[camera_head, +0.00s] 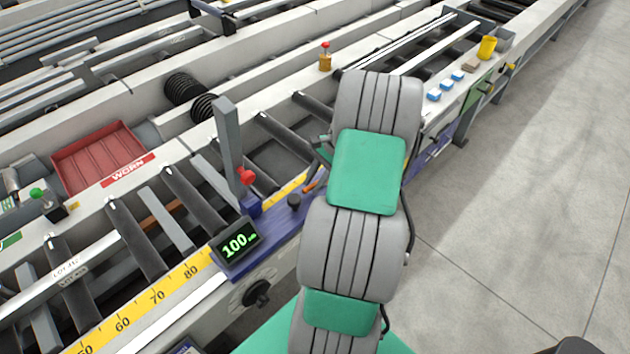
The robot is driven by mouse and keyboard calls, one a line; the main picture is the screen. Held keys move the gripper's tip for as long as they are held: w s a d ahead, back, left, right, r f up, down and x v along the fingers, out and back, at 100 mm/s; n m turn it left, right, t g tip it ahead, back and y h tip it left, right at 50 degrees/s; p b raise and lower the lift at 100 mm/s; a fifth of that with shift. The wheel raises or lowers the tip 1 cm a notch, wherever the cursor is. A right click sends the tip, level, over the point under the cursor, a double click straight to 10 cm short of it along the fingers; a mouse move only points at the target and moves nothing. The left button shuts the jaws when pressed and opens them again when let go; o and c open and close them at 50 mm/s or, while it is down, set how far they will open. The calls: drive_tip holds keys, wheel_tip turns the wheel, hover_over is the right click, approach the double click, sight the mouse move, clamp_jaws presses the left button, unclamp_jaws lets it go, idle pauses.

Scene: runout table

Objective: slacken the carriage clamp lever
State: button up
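The blue carriage (274,236) sits on the rail beside the yellow scale, with a grey upright post (228,140) standing at its back. A lever with a red ball knob (246,176) rises at the foot of the post. A black knob (294,201) stands on the carriage to the right. A short orange and dark handle (311,186) shows beside my arm, partly hidden by it. I cannot tell for sure which of these is the clamp lever. My grey and green arm reaches up past the carriage's right end. My gripper's fingers do not show; the arm hides that area.
A display (237,241) reads 100, above a black dial (257,293). Rollers (135,238) and the yellow scale (140,305) run leftward. A red bin (104,157) lies behind. Blue blocks (446,84) and a yellow cup (487,48) stand at right. Floor at right is clear.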

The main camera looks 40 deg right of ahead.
clamp_jaws()
idle(1.1)
